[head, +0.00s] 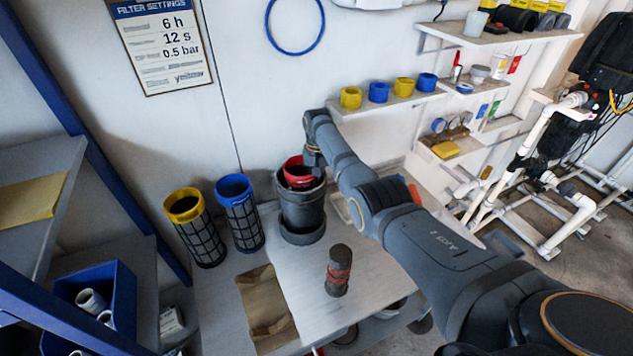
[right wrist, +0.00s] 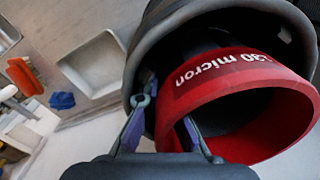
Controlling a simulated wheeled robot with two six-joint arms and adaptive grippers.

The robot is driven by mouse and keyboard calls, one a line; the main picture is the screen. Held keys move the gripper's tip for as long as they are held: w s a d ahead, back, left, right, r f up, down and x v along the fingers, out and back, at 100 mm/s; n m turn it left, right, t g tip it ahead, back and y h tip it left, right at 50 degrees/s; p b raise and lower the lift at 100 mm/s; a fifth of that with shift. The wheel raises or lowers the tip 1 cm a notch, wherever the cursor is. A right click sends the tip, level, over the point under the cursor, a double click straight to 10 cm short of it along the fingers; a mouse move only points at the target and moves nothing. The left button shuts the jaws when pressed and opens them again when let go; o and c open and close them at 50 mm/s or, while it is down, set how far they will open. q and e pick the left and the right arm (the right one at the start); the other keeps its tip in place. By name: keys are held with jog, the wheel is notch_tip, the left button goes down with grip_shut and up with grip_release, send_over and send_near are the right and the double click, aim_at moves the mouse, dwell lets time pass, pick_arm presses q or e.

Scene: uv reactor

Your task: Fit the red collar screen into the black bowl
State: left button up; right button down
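The red collar screen (head: 297,170) sits in the mouth of the black bowl (head: 301,214), with its red rim standing above the bowl's edge. In the right wrist view the red collar (right wrist: 232,72), lettered "130 micron", looks tilted inside the dark bowl rim (right wrist: 139,58). How deep it sits is hidden. My right gripper (head: 313,157) is at the bowl's right side, close to the collar. In the right wrist view its fingers (right wrist: 170,108) are apart, with the collar's near edge showing between them; contact is unclear. My left gripper is out of view.
A yellow-topped filter (head: 196,232) and a blue-topped filter (head: 240,218) stand left of the bowl. A dark cylinder with a red band (head: 338,272) stands in front on the bench. A shelf with yellow and blue rings (head: 378,92) is behind.

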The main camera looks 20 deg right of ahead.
jog(key=shift+f, duration=0.15)
jog(key=c, duration=2)
grip_release()
jog(key=o, duration=0.6)
jog(key=shift+c, duration=0.2)
notch_tip(320, 180, up, 12)
